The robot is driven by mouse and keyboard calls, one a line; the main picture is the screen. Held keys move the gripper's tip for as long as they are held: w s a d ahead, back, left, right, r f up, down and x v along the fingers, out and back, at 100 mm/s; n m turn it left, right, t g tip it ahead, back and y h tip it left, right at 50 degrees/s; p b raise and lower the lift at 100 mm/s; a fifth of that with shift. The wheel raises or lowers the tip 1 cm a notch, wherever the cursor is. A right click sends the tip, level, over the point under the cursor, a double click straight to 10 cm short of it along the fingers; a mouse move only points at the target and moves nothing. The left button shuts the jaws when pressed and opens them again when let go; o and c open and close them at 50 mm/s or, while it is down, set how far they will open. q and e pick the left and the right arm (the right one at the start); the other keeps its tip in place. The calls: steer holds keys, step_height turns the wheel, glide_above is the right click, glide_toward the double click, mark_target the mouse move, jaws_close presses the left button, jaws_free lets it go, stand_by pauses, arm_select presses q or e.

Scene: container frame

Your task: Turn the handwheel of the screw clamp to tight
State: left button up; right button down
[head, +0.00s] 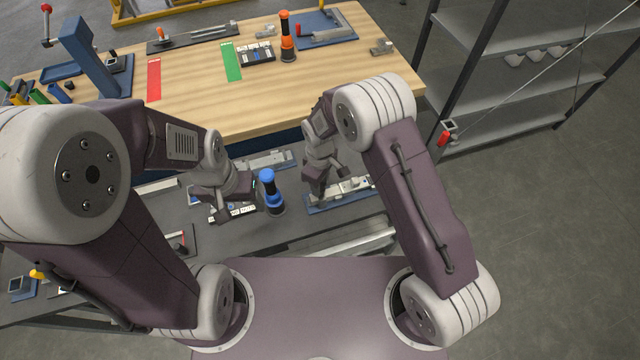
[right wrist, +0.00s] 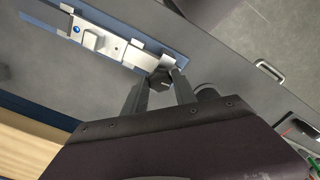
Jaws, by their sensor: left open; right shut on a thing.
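The screw clamp (right wrist: 100,42) is a silver body on a blue base plate in the right wrist view, with a blue dot on it. Its dark handwheel (right wrist: 160,80) sits at the near end, between the fingers of my right gripper (right wrist: 161,88), which is shut on it. In the head view the clamp (head: 352,188) lies on the grey lower bench, partly hidden by my right gripper (head: 318,188). My left gripper (head: 228,196) is open and empty above the same bench, to the left. How tight the clamp is cannot be told.
A blue-topped post (head: 270,190) stands between my two grippers. A wooden table (head: 195,95) with several fixtures lies beyond. A metal shelf rack (head: 530,100) stands at the right. A metal handle (right wrist: 269,70) shows right of the clamp.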

steer(key=m, duration=0.4)
steer(key=shift+w+m+b, duration=0.1)
steer(key=shift+m+b, duration=0.2)
steer(key=m, duration=0.5)
steer(key=shift+a+r+b, duration=0.1)
steer(key=shift+b, duration=0.2)
steer(key=m, duration=0.9)
steer(key=shift+m+b, duration=0.3)
steer(key=m, duration=0.4)
steer(key=shift+w, duration=0.1)
steer(key=m, duration=0.9)
steer(key=shift+m, duration=0.3)
steer(key=m, duration=0.4)
steer(key=shift+m, duration=0.4)
